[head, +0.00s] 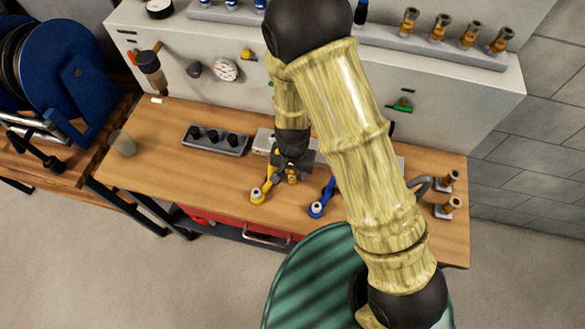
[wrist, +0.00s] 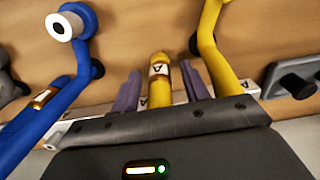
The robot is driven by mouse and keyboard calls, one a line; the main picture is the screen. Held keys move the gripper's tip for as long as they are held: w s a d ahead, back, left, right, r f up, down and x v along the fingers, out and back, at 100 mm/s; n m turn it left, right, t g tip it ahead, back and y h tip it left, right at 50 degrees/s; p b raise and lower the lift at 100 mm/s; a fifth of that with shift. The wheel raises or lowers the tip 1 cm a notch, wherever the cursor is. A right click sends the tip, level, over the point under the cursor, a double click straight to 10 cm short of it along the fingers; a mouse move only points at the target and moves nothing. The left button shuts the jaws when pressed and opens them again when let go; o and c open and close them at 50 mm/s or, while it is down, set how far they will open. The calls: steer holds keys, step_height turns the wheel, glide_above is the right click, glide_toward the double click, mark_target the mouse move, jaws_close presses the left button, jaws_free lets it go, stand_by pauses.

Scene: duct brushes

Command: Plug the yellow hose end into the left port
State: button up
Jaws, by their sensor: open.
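My gripper (head: 291,172) is low over the middle of the wooden bench, its fingers pointing down. In the wrist view its two purple fingers (wrist: 161,72) are open, one on each side of a short yellow hose end (wrist: 159,88) with a pale label. A gap shows beside it, and I cannot tell whether either finger touches it. A bent yellow piece (wrist: 210,45) stands just right of the fingers; in the head view a yellow piece with a pale ring end (head: 258,196) lies beside the gripper. I cannot tell which fitting is the left port.
A blue piece with a pale ring end (head: 317,208) is right of the gripper. A grey block with black knobs (head: 215,139) is at left, near a clear cup (head: 122,143). Two brass fittings (head: 452,204) stand at the bench's right end.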

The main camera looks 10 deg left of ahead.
stand_by(0.7)
jaws_close()
steer(key=shift+r+p, duration=2.95)
steer(key=shift+r, duration=0.1)
